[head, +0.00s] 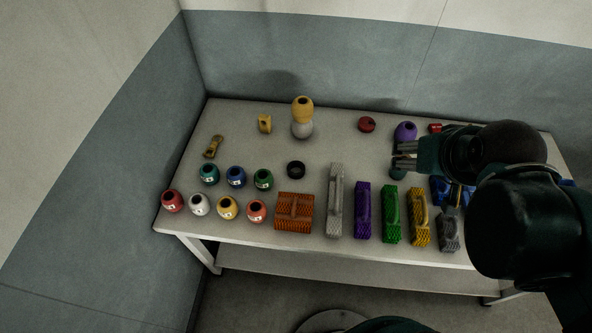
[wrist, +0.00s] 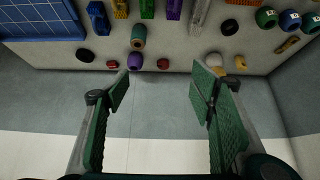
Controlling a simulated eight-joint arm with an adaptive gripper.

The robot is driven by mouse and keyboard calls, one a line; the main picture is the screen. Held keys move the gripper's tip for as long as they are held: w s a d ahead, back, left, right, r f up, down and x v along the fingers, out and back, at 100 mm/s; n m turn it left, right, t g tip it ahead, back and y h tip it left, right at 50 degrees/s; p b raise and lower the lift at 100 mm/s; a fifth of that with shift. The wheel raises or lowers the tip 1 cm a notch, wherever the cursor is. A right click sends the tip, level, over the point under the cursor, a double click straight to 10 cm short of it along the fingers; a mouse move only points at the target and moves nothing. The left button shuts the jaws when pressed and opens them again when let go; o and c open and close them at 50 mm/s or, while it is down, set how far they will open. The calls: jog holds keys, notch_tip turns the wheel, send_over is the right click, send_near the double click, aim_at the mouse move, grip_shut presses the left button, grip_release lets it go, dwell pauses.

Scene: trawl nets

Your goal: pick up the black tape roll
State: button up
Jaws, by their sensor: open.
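The black tape roll (head: 296,169) lies on the table, left of centre in the head view, behind the orange net bundle and the grey net bundle. In the wrist view a dark round shape that looks like it (wrist: 229,27) is near the top, right of centre. My gripper (head: 402,160) is above the right part of the table, well to the right of the roll, with its fingers pointing left. In the wrist view my gripper (wrist: 162,92) has its two green-padded fingers wide apart, with nothing between them.
Net bundles, orange (head: 294,211), grey (head: 335,200) and purple (head: 362,211), line the front edge. Round pots, such as green (head: 263,180) and blue (head: 236,177), stand left of the roll. A yellow float (head: 302,108) stands behind.

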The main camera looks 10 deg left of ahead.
jog(key=w+a+f+n+g+b, duration=0.2)
jog(key=w+a+f+n, duration=0.2)
jog(key=w+a+n, duration=0.3)
jog(key=n+g+b, duration=0.5)
jog(key=n+b, duration=0.1)
jog(key=n, duration=0.8)
send_over(298, 167)
jog(key=s+d, duration=0.1)
jog(key=s, duration=0.1)
notch_tip(298, 167, down, 27)
jog(key=shift+s+a+f+n, duration=0.1)
jog(key=shift+a+f+n, duration=0.05)
jog(key=shift+f, duration=0.25)
jog(key=shift+a+f+n, duration=0.1)
jog(key=shift+f+n, duration=0.05)
jog(key=shift+f, duration=0.2)
jog(key=shift+f, duration=1.3)
jog(key=shift+f, duration=0.1)
jog(key=shift+a+f+b, duration=0.1)
jog(key=shift+f+b, duration=0.6)
jog(key=shift+f, duration=1.8)
